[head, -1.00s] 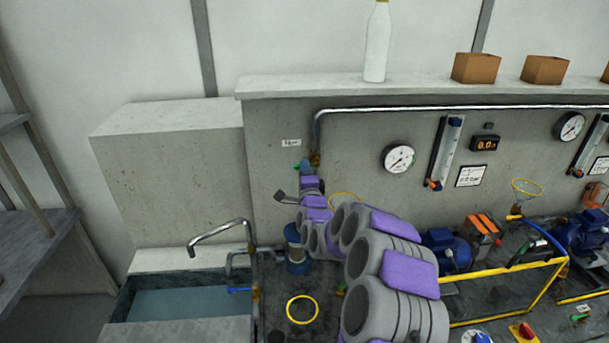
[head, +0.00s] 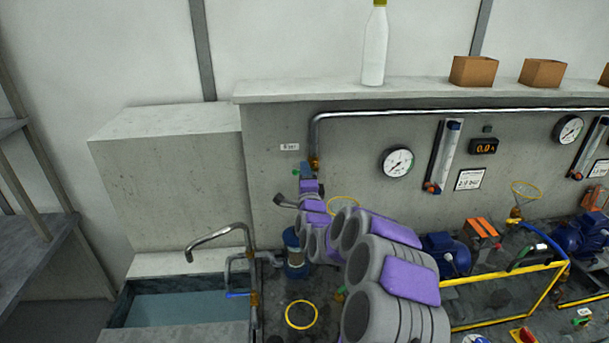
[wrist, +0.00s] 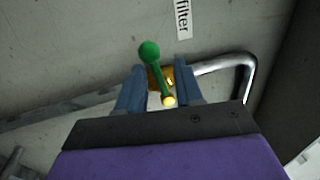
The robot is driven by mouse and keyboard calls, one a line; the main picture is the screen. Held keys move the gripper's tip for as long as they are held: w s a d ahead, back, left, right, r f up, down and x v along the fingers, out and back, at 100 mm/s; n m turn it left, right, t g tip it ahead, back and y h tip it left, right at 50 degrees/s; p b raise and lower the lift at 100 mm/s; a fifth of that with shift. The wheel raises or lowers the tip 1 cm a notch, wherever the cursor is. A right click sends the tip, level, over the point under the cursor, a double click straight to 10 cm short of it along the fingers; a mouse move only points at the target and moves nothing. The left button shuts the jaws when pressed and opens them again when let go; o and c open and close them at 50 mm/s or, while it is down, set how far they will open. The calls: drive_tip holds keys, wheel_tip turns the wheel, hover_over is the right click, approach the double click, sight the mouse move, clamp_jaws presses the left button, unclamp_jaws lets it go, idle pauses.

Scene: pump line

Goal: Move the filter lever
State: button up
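The filter lever (wrist: 155,72) is a green rod with a round green ball at its upper end, on a brass valve fitting (wrist: 166,76) on the wall pipe. In the head view its green knob (head: 295,172) shows small, just left of my gripper (head: 305,172). In the wrist view my gripper (wrist: 160,78) has its two blue fingers apart, one on each side of the lever. Gaps show between fingers and lever, and the ball stands beyond the fingertips. A "filter" label (wrist: 183,18) is on the wall above.
A metal pipe (head: 420,112) runs along the grey wall under a ledge. A pressure gauge (head: 397,162) is to the right. A blue filter housing (head: 295,255) stands below my gripper, and a sink (head: 180,305) lies at lower left. Pumps and yellow rails fill the right.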

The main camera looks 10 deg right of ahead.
drive_tip(key=shift+s, duration=0.1)
drive_tip(key=s+f+p, duration=0.1)
drive_tip(key=s+p, duration=0.2)
drive_tip(key=s, duration=0.5)
drive_tip(key=s+f+p, duration=0.2)
drive_tip(key=s, duration=0.6)
drive_tip(key=shift+s+f+p, duration=0.3)
drive_tip(key=shift+s+p, duration=0.05)
drive_tip(key=shift+p, duration=0.05)
drive_tip(key=shift+c, duration=0.2)
